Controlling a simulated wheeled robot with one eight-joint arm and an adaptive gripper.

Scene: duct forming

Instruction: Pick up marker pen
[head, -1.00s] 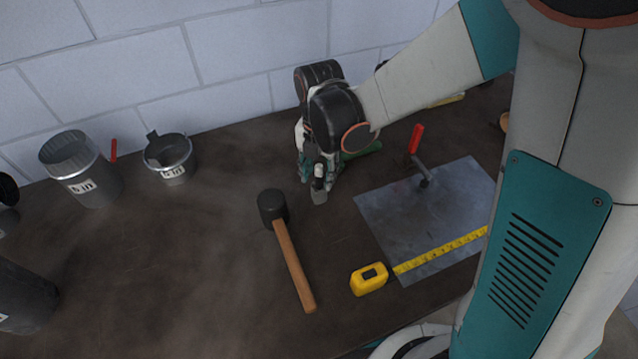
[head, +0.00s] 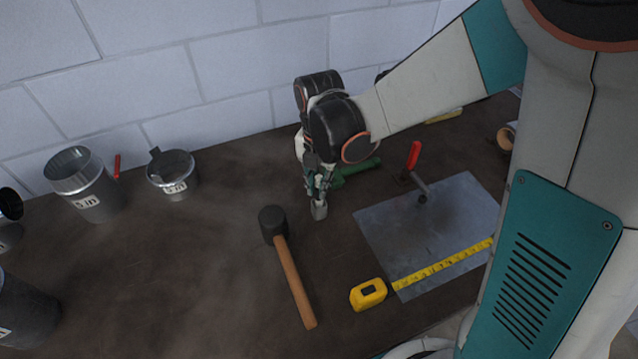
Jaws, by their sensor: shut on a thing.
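My gripper (head: 319,200) points down close to the dark table top, behind and right of the mallet head. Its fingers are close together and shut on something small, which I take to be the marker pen. The pen itself does not show clearly; the fingers and wrist hide most of it. A small grey piece shows at the fingertips, and I cannot tell whether it is pen or fingertip. I cannot tell whether the tips touch the table.
A mallet (head: 292,275), a yellow tape measure (head: 368,294) and a metal sheet (head: 440,235) with a red-handled tool (head: 413,157) lie around the gripper. A green-handled tool (head: 358,172) lies just behind. Metal duct pieces (head: 88,190) stand left. The left-middle table is clear.

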